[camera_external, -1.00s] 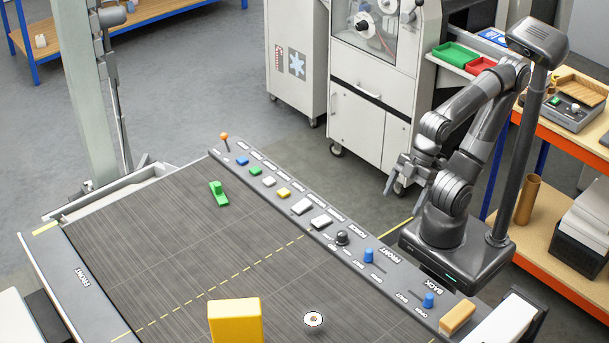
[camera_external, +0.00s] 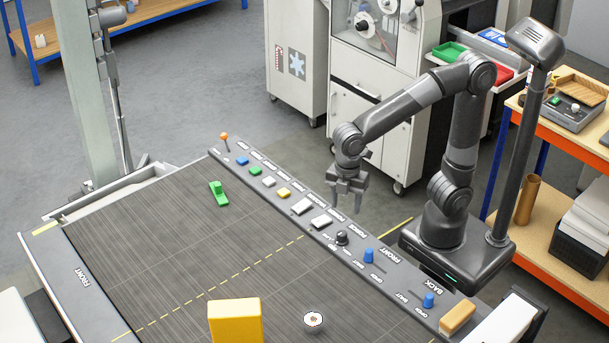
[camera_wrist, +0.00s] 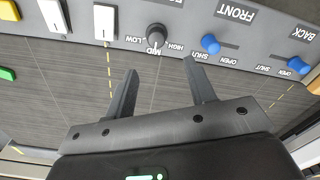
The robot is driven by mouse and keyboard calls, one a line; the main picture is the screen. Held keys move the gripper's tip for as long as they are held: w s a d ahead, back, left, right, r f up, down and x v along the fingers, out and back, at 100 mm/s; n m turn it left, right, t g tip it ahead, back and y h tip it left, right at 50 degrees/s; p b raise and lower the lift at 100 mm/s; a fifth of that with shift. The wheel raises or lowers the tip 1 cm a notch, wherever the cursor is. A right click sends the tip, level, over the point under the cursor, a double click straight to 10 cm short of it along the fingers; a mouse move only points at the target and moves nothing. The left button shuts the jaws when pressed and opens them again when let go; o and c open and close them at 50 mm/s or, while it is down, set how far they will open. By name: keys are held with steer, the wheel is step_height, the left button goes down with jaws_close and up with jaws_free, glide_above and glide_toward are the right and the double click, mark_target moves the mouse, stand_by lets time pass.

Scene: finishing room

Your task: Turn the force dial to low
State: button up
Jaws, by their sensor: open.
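The force dial (camera_external: 342,238) is a round dark knob on the control strip along the table's edge. In the wrist view the dial (camera_wrist: 157,35) sits among LOW, MID and HIGH labels: LOW on its left, MID just below it, HIGH on its right. I cannot tell its pointer clearly. My gripper (camera_external: 346,208) is open and empty, fingers pointing down, above and apart from the dial. In the wrist view the gripper's two fingers (camera_wrist: 164,78) are spread, with the dial beyond their tips and roughly between them.
Blue knobs marked FRONT (camera_external: 368,256) and BACK (camera_external: 429,300) stand along the strip to the right. White rocker switches (camera_external: 321,222) and coloured buttons (camera_external: 283,193) lie to the left. A yellow block (camera_external: 235,321) and a green piece (camera_external: 219,195) rest on the dark tabletop.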

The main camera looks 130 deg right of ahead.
mark_target(342, 232)
steer(key=f, duration=1.1)
steer(key=shift+w+d+f, duration=0.15)
steer(key=shift+d, duration=0.15)
steer(key=shift+c, duration=0.4)
steer(key=c, duration=0.9)
